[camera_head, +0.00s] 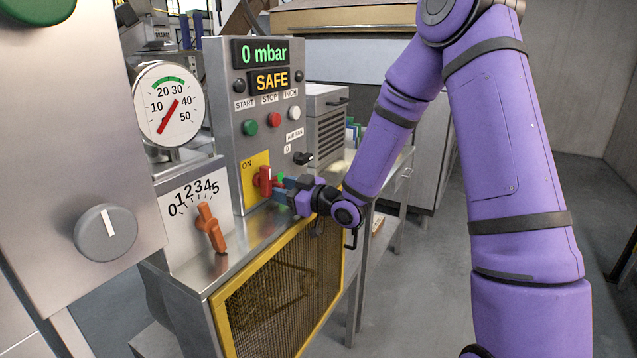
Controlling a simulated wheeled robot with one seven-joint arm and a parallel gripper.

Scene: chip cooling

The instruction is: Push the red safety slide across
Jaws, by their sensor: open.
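The red safety slide (265,182) sits at the right part of a yellow plate (251,168) marked ON, low on the grey control panel. My gripper (281,187) is just right of the slide, with its fingers pointing left toward it. The jaws are open and look empty. They are small in the view, and I cannot tell whether a fingertip touches the slide. A small green part (280,179) shows beside the slide, partly hidden by my gripper.
The panel displays (262,66) read 0 mbar and SAFE. START, STOP and INCH buttons sit below them. An orange lever (209,228) on a 0 to 5 scale stands at left. A yellow-framed mesh guard (213,318) lies below. Open floor is at right.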

